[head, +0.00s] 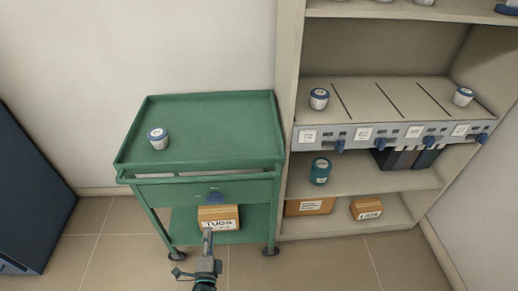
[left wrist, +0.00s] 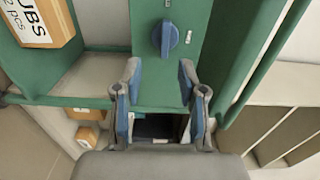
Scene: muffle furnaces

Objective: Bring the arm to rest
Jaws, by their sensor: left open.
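My left gripper (head: 207,240) is in front of the green cart (head: 205,165), low in the head view near a box labelled TUBS (head: 219,218). In the left wrist view the gripper (left wrist: 160,88) is open, with its two blue-padded fingers apart and nothing between them. A blue knob (left wrist: 165,38) on the green cart front lies beyond the fingertips; it also shows in the head view (head: 214,196). My right gripper is in neither view.
A dark panel (head: 30,190) is at the left. Tiled floor in front is clear.

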